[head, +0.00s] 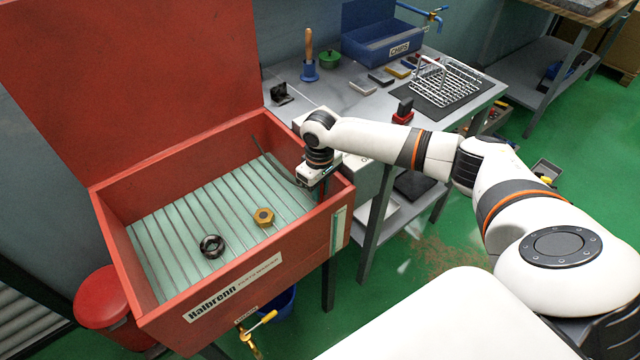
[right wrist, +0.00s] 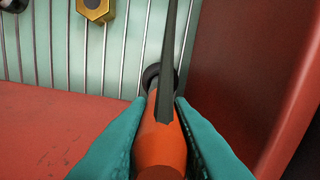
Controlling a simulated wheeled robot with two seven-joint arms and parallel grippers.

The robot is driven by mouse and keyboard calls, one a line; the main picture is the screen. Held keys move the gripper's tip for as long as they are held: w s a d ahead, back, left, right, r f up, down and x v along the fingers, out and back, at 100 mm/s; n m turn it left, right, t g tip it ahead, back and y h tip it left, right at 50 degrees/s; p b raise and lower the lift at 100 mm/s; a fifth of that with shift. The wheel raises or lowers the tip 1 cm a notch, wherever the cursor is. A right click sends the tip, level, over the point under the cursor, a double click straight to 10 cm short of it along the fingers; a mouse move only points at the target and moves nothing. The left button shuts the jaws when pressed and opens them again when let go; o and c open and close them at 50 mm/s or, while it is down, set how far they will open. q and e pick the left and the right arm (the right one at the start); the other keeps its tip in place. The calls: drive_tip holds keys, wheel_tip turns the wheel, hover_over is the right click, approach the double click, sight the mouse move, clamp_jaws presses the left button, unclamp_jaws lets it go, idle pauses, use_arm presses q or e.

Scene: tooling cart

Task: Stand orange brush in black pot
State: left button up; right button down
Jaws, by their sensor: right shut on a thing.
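My right gripper (head: 316,176) is low at the right inner wall of the red parts washer (head: 222,134). In the right wrist view its two teal fingers (right wrist: 161,108) are shut on the orange brush (right wrist: 160,145), one on each side. The brush points away from the camera, and a black round part (right wrist: 151,76) shows at its far end. I cannot tell whether that part belongs to the brush. A dark tapering strip (right wrist: 169,60) crosses in front of it. My left gripper is out of view.
A black ring (head: 212,246) and a brass nut (head: 263,217) lie on the washer's ribbed floor. On the grey bench stand a blue pot (head: 309,72) with a wooden handle, a green pot (head: 330,60), a small black object (head: 280,94) and a wire rack (head: 446,82).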

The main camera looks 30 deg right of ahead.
drive_tip(key=shift+f, duration=0.5)
drive_tip(key=c, duration=1.2)
unclamp_jaws()
wheel_tip(320, 180, up, 12)
drive_tip(key=shift+r, duration=0.1)
